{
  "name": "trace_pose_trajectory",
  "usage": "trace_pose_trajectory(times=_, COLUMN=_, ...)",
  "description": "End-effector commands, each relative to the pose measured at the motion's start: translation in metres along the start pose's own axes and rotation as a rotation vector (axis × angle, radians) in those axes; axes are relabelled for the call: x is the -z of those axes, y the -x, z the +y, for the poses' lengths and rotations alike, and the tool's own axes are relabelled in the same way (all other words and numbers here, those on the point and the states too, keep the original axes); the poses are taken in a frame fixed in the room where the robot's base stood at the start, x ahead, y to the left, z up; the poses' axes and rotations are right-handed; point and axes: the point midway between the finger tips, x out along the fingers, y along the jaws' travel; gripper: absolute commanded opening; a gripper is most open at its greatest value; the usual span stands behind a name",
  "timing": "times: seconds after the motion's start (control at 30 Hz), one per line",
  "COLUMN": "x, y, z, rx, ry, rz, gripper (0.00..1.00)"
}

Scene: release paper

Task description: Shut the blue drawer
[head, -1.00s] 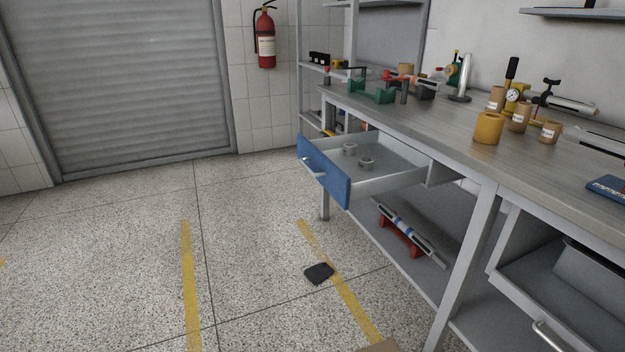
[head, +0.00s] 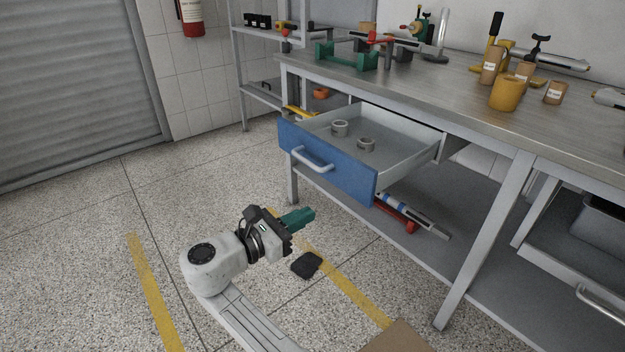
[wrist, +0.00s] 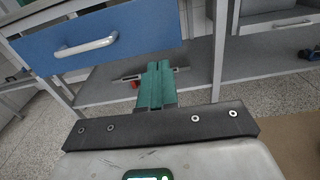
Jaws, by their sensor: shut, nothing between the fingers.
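The blue drawer (head: 328,168) stands pulled out from under the workbench in the head view, with two small grey rings (head: 352,136) on its bare floor. Its front has a pale bar handle (head: 312,160). The blue front also shows at the upper left of the wrist view (wrist: 140,33). My gripper (head: 307,214), with green fingers, is shut and empty. It is in front of and below the drawer front, apart from it. In the wrist view the fingers (wrist: 157,72) point towards the space below and right of the handle.
The workbench top (head: 440,90) carries a yellow pot (head: 507,93), a green vise-like tool (head: 345,55) and several other tools. A bench leg (head: 485,240) stands right of the drawer. A lower shelf (head: 440,215) holds a red-footed level. A black flat object (head: 306,265) lies on the floor.

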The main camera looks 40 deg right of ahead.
Motion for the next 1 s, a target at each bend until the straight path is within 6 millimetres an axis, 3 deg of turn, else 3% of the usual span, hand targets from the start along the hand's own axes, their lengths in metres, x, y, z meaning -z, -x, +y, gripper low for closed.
trace_pose_trajectory(times=0.1, x=-0.007, y=0.002, z=0.006, rx=-0.002, ry=0.031, rz=-0.030, gripper=0.00)
trace_pose_trajectory(times=0.23, x=-0.007, y=-0.009, z=0.005, rx=0.000, ry=0.032, rz=-0.031, gripper=0.00)
trace_pose_trajectory(times=0.7, x=-0.008, y=-0.097, z=0.005, rx=0.000, ry=0.029, rz=-0.030, gripper=0.00)
trace_pose_trajectory(times=1.0, x=-0.010, y=-0.131, z=0.006, rx=-0.001, ry=0.029, rz=-0.030, gripper=0.00)
